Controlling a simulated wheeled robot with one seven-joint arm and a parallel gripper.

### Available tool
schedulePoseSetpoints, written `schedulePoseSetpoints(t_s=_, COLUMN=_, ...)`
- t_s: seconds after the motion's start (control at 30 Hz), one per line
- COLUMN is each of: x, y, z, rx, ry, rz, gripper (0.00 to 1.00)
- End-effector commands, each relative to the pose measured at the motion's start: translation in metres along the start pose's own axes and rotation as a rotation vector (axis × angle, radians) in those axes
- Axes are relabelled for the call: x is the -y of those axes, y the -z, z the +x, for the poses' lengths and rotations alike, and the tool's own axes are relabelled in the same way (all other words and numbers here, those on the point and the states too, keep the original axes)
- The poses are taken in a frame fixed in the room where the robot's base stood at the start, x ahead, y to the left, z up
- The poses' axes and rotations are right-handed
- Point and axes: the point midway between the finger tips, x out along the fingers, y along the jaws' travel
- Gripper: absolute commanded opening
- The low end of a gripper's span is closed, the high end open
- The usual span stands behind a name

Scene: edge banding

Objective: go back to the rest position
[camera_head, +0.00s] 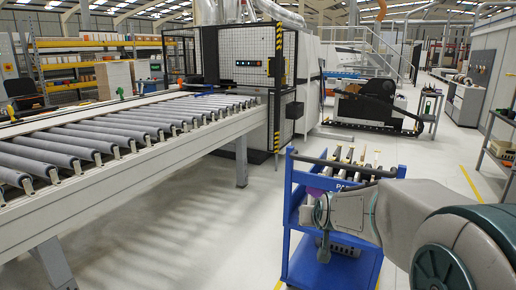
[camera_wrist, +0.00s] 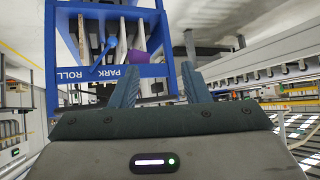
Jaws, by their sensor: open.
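My gripper (camera_wrist: 160,84) shows in the wrist view with its two dark fingers spread apart and nothing between them. Beyond the fingertips is a blue cart (camera_wrist: 115,72) with white lettering on its edge. My arm reaches in from the lower right of the head view, in front of the cart (camera_head: 298,205), and hides part of it. Long pale and dark strips (camera_wrist: 122,35) lie in the cart top. A small purple piece (camera_wrist: 135,57) and a blue item (camera_wrist: 104,50) are at the cart's lettered edge. I cannot tell whether the gripper touches the cart.
A long roller conveyor (camera_head: 110,135) fills the left side, leading to a fenced machine (camera_head: 245,75). A black machine (camera_head: 370,105) stands behind the cart. Benches (camera_head: 468,100) line the right. Light floor (camera_head: 200,215) between conveyor and cart is clear.

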Motion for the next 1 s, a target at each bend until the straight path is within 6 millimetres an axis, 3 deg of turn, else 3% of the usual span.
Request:
schedulePoseSetpoints(t_s=0.03, x=0.003, y=0.001, z=-0.037, rx=0.051, ry=0.000, rz=-0.010, gripper=0.42)
schedulePoseSetpoints(t_s=0.3, x=0.003, y=-0.064, z=-0.170, rx=0.362, ry=-0.018, rz=-0.046, gripper=0.42)
schedulePoseSetpoints(t_s=0.5, x=-0.003, y=-0.108, z=-0.239, rx=0.537, ry=-0.031, rz=-0.059, gripper=0.42)
schedulePoseSetpoints(t_s=0.7, x=-0.005, y=-0.128, z=-0.263, rx=0.608, ry=-0.037, rz=-0.063, gripper=0.42)
schedulePoseSetpoints(t_s=1.0, x=-0.005, y=-0.128, z=-0.263, rx=0.608, ry=-0.037, rz=-0.063, gripper=0.42)
